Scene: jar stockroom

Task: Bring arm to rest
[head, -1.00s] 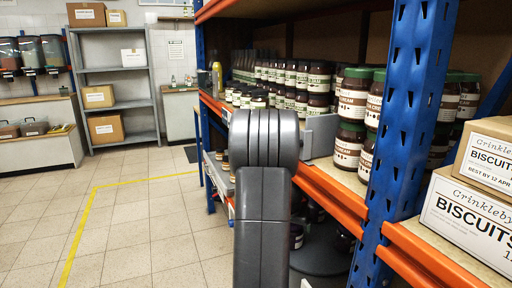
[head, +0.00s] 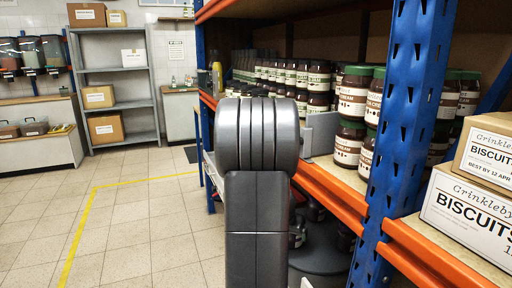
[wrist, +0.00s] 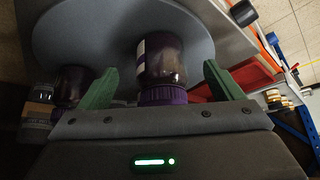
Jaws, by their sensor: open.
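My arm stands upright in the middle of the head view and hides part of the shelving behind it; my gripper cannot be made out there. In the wrist view my gripper (wrist: 162,88) is open, its two green fingers apart. A jar with a purple lid (wrist: 163,94) shows between the fingers in the picture, upside down in this view, with its base toward a grey round disc (wrist: 90,30). I cannot tell how far the jar is from the fingers. Another dark jar (wrist: 72,86) is partly hidden behind the left finger.
An orange and blue rack (head: 400,140) with rows of green-lidded jars (head: 352,100) stands close on the right. Biscuit boxes (head: 470,215) sit at the right edge. A grey shelf unit (head: 118,95) stands at the back. The tiled floor (head: 140,220) at left is clear.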

